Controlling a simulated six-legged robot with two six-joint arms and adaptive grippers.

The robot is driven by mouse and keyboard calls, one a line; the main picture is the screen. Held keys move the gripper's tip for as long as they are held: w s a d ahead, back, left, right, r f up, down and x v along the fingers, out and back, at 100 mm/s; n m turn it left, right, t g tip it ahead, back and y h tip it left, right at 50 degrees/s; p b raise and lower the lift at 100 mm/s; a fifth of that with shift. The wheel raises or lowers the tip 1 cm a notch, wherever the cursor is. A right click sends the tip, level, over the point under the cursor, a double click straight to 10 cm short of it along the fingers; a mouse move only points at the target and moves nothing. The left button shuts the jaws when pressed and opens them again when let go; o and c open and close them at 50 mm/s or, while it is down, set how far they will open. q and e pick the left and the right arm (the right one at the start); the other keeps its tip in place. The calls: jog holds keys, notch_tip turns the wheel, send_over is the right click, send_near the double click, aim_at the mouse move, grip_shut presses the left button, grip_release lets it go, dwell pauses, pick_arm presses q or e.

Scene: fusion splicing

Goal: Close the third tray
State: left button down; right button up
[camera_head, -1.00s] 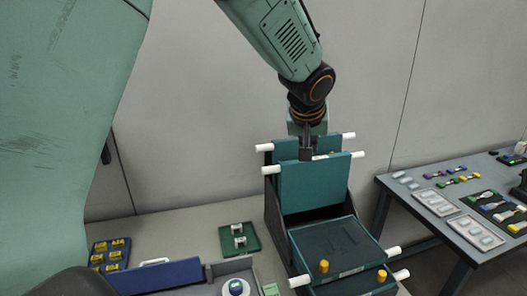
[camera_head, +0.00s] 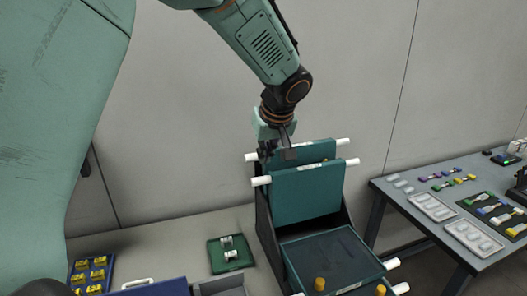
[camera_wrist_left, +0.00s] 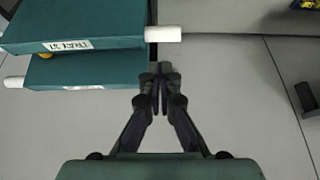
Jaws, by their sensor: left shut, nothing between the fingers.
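Two teal trays with white side pegs stand tilted up in a dark rack, a front tray (camera_head: 306,194) and one behind it (camera_head: 318,152). A lower teal tray (camera_head: 330,258) lies flat in front of them. My left gripper (camera_head: 278,156) is shut and empty at the upper left of the raised trays. In the left wrist view its fingertips (camera_wrist_left: 160,88) meet below and beside the white peg (camera_wrist_left: 163,34) of a labelled tray (camera_wrist_left: 110,24). The label is not clearly legible. Which tray is the third is unclear. My right gripper is not in view.
A dark rack side (camera_head: 268,230) holds the trays. Yellow knobs (camera_head: 319,284) stand at the lower tray's front. A small green tray (camera_head: 231,254) lies left of the rack. A side table (camera_head: 392,196) holding parts stands right. The wall is behind.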

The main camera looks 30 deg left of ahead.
pick_arm(q)
jog(key=x, duration=0.6)
jog(key=shift+f, duration=0.35)
jog(key=shift+a, duration=0.3)
